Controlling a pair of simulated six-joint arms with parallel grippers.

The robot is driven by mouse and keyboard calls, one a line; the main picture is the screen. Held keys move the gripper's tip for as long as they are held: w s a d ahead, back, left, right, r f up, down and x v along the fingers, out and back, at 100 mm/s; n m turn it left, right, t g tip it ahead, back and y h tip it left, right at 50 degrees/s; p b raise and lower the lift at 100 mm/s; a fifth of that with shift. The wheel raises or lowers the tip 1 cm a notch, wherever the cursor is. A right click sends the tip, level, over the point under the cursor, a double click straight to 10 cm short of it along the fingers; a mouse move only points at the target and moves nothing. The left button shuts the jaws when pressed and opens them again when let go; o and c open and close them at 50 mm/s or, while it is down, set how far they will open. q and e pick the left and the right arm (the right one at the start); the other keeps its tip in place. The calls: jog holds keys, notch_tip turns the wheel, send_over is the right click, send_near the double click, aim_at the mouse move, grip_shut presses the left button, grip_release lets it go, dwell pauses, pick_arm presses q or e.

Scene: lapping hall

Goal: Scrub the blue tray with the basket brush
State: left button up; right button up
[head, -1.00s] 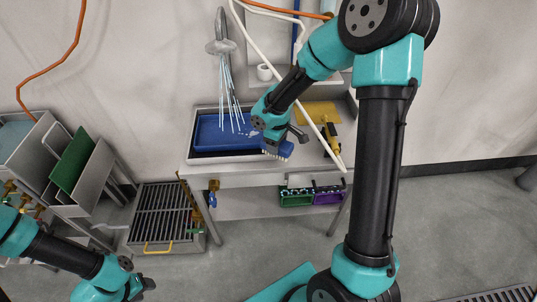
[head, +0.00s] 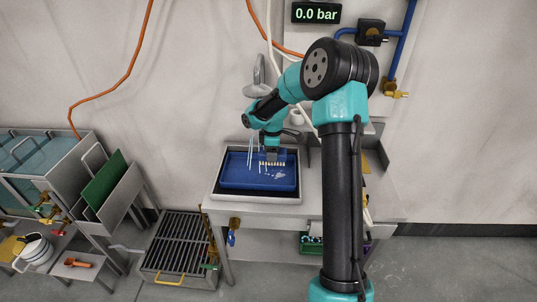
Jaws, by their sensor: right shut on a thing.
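The blue tray (head: 235,181) lies in a shallow sink on the bench, in the middle of the head view. Pale marks show on its floor. My right gripper (head: 272,152) points down over the rear middle of the tray, shut on the brush (head: 272,163). The brush's pale bristles face down at the tray; I cannot tell whether they touch it. The gripper hides most of the brush body. My left gripper is out of view.
A grey spray head (head: 257,90) hangs behind the tray, with thin water streams falling near the brush. A green board (head: 103,180) stands in a rack at left. A slatted grate (head: 178,243) is on the floor. A pressure display (head: 316,13) reads 0.0 bar.

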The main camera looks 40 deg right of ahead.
jog(key=shift+f, duration=3.1)
notch_tip(320, 180, down, 2)
jog(key=shift+f, duration=0.1)
jog(key=shift+s+d+r, duration=0.25)
jog(key=shift+s+d, duration=0.35)
jog(key=shift+s, duration=0.05)
jog(key=shift+c, duration=0.3)
jog(key=shift+s+d+f, duration=0.15)
jog(key=shift+s+d, duration=0.35)
jog(key=shift+c, duration=0.4)
jog(key=shift+s+d, duration=0.35)
jog(key=shift+s, duration=0.05)
jog(key=w+a, duration=0.3)
jog(key=shift+w, duration=0.15)
jog(key=shift+r, duration=4.1)
